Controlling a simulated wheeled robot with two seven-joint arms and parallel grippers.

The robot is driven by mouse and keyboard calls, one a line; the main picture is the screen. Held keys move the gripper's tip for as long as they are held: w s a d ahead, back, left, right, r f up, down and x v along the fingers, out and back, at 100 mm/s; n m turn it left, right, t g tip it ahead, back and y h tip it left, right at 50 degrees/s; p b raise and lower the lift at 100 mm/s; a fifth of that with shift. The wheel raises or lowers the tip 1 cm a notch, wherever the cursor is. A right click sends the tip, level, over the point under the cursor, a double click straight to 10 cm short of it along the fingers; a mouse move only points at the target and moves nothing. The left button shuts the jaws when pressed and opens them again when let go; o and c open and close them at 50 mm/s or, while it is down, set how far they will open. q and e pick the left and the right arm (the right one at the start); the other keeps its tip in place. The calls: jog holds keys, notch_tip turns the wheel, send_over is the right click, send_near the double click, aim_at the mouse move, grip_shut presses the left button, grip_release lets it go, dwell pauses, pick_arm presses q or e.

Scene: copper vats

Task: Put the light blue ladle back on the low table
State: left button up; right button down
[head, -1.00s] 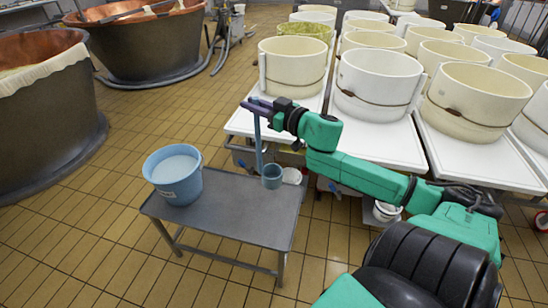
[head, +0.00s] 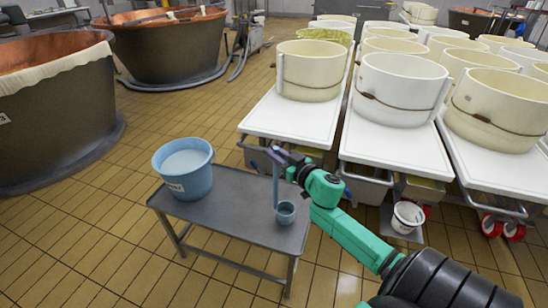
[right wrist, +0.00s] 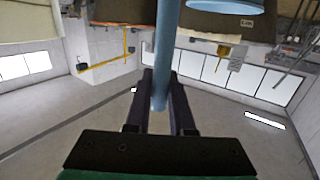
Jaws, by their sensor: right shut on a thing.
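The light blue ladle (head: 276,188) hangs upright from my right gripper (head: 272,157), its cup (head: 286,212) down over the right part of the low grey table (head: 235,200). I cannot tell whether the cup touches the tabletop. My left gripper is not in view.
A light blue bucket (head: 184,170) with pale contents stands on the table's left end. White drain tables (head: 290,113) with cream tubs (head: 402,90) stand behind and right. Copper vats (head: 160,45) stand at the left. A small white bucket (head: 407,217) sits low at right.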

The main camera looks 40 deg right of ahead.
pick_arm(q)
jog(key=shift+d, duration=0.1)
pick_arm(e)
jog(key=c, duration=1.1)
grip_release()
jog(key=shift+f, duration=0.1)
jog(key=shift+c, duration=0.2)
jog(key=o, duration=0.4)
jog(key=shift+c, duration=0.2)
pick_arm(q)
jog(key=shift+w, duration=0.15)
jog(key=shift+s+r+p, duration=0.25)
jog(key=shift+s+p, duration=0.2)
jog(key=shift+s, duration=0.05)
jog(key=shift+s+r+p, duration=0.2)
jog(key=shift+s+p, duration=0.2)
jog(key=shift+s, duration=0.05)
pick_arm(e)
jog(key=s+r, duration=0.1)
jog(key=s, duration=1.1)
jog(key=shift+d, duration=0.3)
